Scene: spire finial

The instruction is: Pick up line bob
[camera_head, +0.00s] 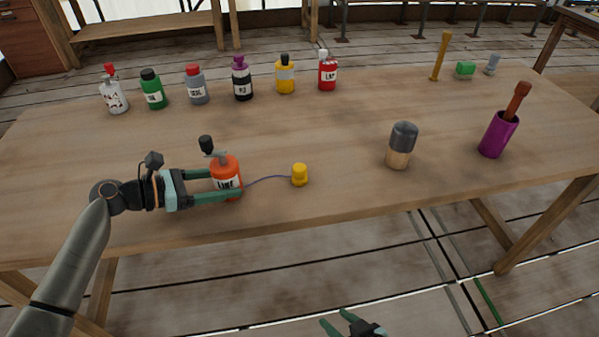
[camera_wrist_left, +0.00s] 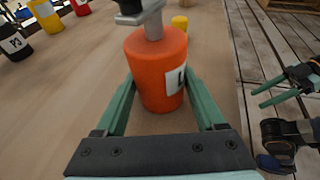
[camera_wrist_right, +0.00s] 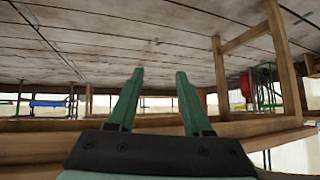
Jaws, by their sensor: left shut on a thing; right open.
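My left gripper (camera_head: 212,186) is shut on an orange labelled bottle (camera_head: 226,172) with a grey neck and black top. The bottle is upright; it also shows between the fingers in the left wrist view (camera_wrist_left: 157,75). A thin blue line (camera_head: 266,180) runs from the bottle to a small yellow bob (camera_head: 299,175) on the table to its right. The bob is partly hidden behind the bottle in the left wrist view (camera_wrist_left: 180,22). My right gripper (camera_head: 336,320) is open and empty, below the table's front edge; its spread fingers show in the right wrist view (camera_wrist_right: 155,78).
A dark-topped wooden cylinder (camera_head: 400,146) and a purple holder (camera_head: 498,134) with a brown handle stand to the right on the table (camera_head: 350,120). Several labelled bottles, including a red one (camera_head: 327,73), line the back. The table is clear between bob and cylinder.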

